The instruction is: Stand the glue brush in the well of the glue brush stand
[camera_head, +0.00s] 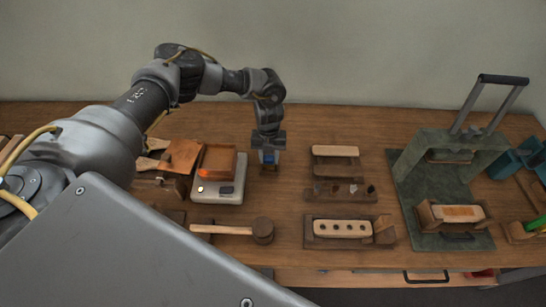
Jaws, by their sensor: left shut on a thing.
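My left gripper (268,152) points straight down near the middle of the bench, just right of the grey box with the lit lamp. It is shut on what I take to be the glue brush, which is mostly hidden; blue shows at the fingertips. A small dark wooden block (270,170) sits directly below the fingers and looks like the glue brush stand. Its well is hidden by the gripper. I cannot tell whether the brush is inside the well or just above it. My right gripper is not in view.
The grey box (231,191) with a lit lamp stands left of the gripper, beside wooden trays. A mallet (263,231) lies in front. Wooden blocks (336,151) and a holed block (340,229) are at right. A press (445,150) stands further right, near a teal bin (512,163).

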